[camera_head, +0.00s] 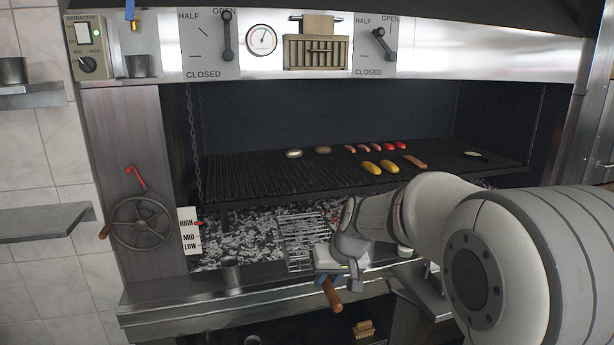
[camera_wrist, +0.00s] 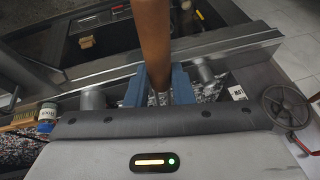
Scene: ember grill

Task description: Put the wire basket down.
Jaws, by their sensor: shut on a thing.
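The wire basket (camera_head: 303,233) is a flat metal grid with a brown wooden handle (camera_head: 332,294). In the head view the grid is over the grey coals at the front of the grill, and the handle points out over the front ledge. I cannot tell whether the grid touches the coals. My gripper (camera_head: 343,262) is shut on the basket near the handle. In the wrist view the handle (camera_wrist: 152,40) stands between my blue fingers (camera_wrist: 159,88); the grid is mostly hidden there.
A black grate (camera_head: 260,177) above the coals carries sausages, yellow corn-like pieces (camera_head: 380,166) and other food. A metal cup (camera_head: 231,271) stands on the front ledge left of the basket. A crank wheel (camera_head: 141,222) is at the left. A brush (camera_head: 364,329) lies below the ledge.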

